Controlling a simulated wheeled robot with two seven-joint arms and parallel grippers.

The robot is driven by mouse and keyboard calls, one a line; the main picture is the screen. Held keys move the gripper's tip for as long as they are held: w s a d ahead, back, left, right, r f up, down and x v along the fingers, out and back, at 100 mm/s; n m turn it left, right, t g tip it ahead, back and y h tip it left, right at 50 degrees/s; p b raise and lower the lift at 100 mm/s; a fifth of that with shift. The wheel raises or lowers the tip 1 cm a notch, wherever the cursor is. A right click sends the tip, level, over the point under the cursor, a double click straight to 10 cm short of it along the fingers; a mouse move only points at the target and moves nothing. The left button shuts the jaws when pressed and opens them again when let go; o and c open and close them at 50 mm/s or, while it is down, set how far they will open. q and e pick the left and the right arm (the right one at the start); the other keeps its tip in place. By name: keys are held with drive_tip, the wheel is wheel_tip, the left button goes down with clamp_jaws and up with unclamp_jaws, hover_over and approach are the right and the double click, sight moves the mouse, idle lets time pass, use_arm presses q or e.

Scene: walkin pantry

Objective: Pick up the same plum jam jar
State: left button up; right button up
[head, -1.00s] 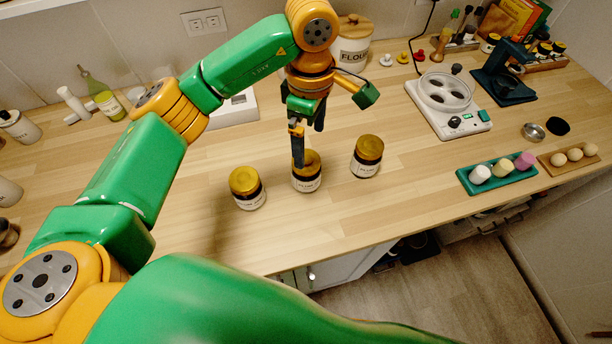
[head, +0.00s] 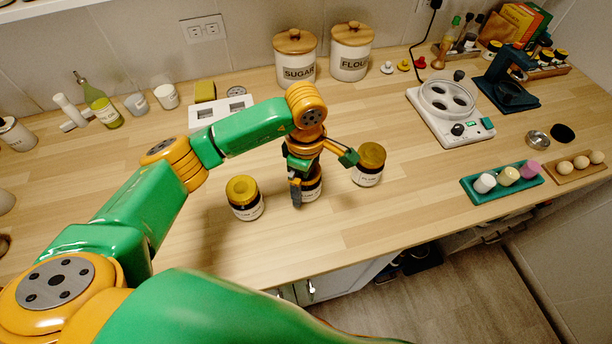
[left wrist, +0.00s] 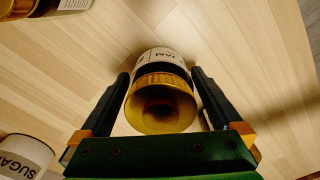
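Three jam jars with gold lids and white labels stand upright on the wooden counter: a left jar (head: 245,199), a middle jar (head: 314,189) and a right jar (head: 369,165). Their label words are too small to tell which is plum. My left gripper (head: 303,191) is lowered over the middle jar and hides most of it. In the left wrist view that jar (left wrist: 160,103) sits between the two open fingers (left wrist: 163,92), with a label reading "JAM". Gaps show beside the jar, so the fingers do not look closed on it. My right gripper is not in view.
A sugar canister (head: 295,59) and a flour canister (head: 350,52) stand at the back. A white hot-plate device (head: 449,110) and a teal tray (head: 478,197) are to the right. The counter's front edge is close to the jars.

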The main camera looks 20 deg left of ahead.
use_arm(q)
clamp_jaws()
